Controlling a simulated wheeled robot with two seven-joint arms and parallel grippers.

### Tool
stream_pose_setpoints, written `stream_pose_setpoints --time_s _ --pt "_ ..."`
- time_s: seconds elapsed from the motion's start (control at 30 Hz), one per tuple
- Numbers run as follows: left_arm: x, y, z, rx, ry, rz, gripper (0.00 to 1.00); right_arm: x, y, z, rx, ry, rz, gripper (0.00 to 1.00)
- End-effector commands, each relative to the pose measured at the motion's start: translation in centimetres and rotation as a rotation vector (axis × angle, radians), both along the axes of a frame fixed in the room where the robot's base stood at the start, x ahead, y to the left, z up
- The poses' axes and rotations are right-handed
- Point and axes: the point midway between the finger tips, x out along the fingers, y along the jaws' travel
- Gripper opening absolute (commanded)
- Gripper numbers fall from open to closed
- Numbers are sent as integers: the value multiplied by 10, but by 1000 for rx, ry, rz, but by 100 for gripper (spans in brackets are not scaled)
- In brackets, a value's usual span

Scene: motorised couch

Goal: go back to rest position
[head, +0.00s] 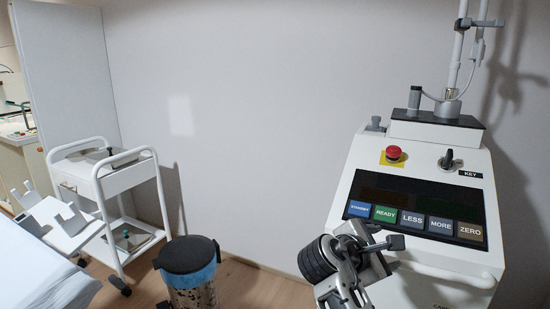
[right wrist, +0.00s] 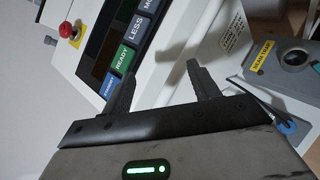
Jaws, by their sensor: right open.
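My right gripper (head: 378,238) is in front of the lower left of the white console (head: 432,150) in the head view. In the right wrist view the two dark fingers of this gripper (right wrist: 160,72) stand apart with nothing between them. The console's button row shows STANDBY, READY (head: 385,214), LESS, MORE and ZERO. The READY button (right wrist: 124,59) shows just beyond the left finger in the wrist view. My left gripper is not in view.
The console has a red stop button (head: 393,154) and a key switch (head: 449,160).

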Motion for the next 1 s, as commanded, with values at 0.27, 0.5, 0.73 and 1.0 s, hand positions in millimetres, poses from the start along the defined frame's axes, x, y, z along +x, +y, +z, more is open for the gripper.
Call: stream_pose_setpoints --time_s 0.27,0.5,0.73,1.0 --pt "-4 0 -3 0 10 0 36 -90 -18 -120 562 -117 -192 61" --pt "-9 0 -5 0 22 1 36 -205 -14 -180 1092 -233 -556 61" --pt "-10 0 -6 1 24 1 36 -275 -4 -185 1343 -274 -824 61" --pt "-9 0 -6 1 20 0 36 -317 12 -182 1524 -298 -1023 61"
